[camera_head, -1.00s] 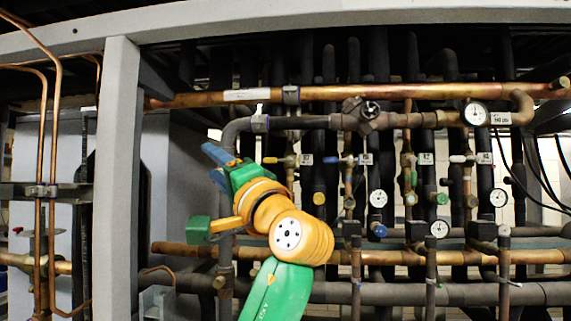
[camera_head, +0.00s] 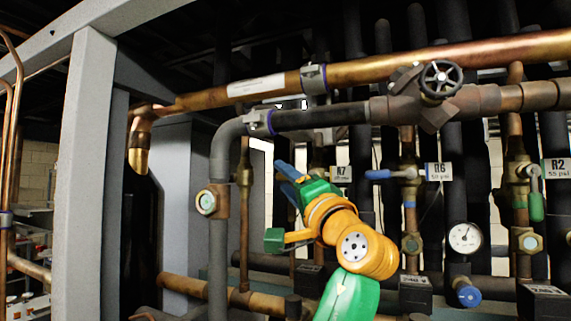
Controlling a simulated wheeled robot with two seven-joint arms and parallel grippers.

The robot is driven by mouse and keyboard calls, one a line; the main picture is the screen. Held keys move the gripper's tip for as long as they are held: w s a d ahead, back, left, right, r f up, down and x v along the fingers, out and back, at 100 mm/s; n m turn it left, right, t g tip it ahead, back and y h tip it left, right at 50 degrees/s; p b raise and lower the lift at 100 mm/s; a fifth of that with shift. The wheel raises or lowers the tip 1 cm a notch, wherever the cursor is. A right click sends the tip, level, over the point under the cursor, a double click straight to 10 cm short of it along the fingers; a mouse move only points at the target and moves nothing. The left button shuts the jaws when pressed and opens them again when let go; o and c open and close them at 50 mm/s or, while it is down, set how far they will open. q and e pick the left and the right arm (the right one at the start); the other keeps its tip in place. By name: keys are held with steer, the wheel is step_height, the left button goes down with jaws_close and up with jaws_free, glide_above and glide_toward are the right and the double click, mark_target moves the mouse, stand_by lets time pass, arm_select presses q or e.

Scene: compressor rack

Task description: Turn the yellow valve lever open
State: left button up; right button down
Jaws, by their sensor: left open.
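My left gripper (camera_head: 281,171), with blue fingers on a green and orange wrist, is raised in front of the pipes at the picture's middle. It is open, its fingers pointing up and left, with nothing seen between them. The yellow valve lever cannot be made out now; the gripper and wrist cover the area left of the R7 label (camera_head: 341,173). Whether the fingers touch anything there cannot be told. My right gripper is not in view.
A blue lever (camera_head: 378,174) sits beside the R6 label (camera_head: 438,172). A black handwheel (camera_head: 441,80) and thick copper pipe (camera_head: 430,62) run above. A grey post (camera_head: 80,180) stands left. A gauge (camera_head: 464,238) and green lever (camera_head: 536,207) are at right.

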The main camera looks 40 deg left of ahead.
mark_target(282, 177)
arm_select(q)
steer(key=x, duration=0.1)
steer(key=p+x, duration=0.1)
steer(key=shift+s+a+r, duration=0.1)
steer(key=shift+a+r, duration=0.15)
steer(key=shift+a, duration=0.15)
steer(key=shift+w+a+f, duration=0.15)
steer(key=shift+w+f, duration=0.1)
steer(key=shift+w, duration=0.35)
steer(key=shift+d, duration=0.2)
jaws_close()
